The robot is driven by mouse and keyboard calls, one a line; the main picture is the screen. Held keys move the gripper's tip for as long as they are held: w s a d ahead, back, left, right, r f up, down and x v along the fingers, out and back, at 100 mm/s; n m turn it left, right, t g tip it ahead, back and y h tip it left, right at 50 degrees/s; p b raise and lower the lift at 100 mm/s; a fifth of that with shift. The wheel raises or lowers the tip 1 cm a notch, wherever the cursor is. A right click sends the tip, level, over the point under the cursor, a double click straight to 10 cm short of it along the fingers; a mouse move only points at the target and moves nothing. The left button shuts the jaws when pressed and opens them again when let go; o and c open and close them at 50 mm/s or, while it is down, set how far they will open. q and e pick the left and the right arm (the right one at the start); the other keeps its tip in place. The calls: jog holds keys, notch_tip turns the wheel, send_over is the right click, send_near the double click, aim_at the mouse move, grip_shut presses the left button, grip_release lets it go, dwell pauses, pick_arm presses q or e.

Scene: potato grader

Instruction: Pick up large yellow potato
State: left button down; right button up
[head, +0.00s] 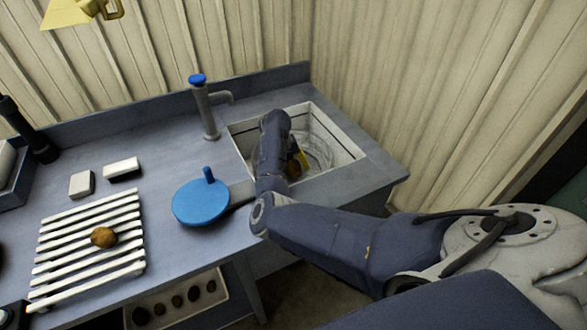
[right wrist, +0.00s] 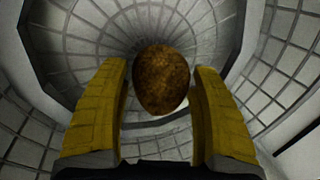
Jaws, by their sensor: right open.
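My right gripper (head: 298,162) reaches down into the sink at the back right. In the right wrist view its yellow fingers (right wrist: 162,72) are open, one on each side of a round, dark yellow-brown potato (right wrist: 162,80). The potato lies beyond the fingertips, in a round wire-mesh basket (right wrist: 75,45). I see a gap on each side, and no finger closed on it. Another yellow-brown potato (head: 104,237) sits on the white slatted rack at the left. My left gripper is not in view.
The sink rim (head: 345,160) surrounds the basket. A grey tap (head: 207,112) with a blue top and a blue round paddle (head: 200,203) stand left of my arm. The white rack (head: 60,260) and two small blocks lie farther left.

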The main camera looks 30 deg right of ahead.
jog(key=shift+c, duration=0.4)
jog(key=c, duration=1)
jog(key=shift+r, duration=0.1)
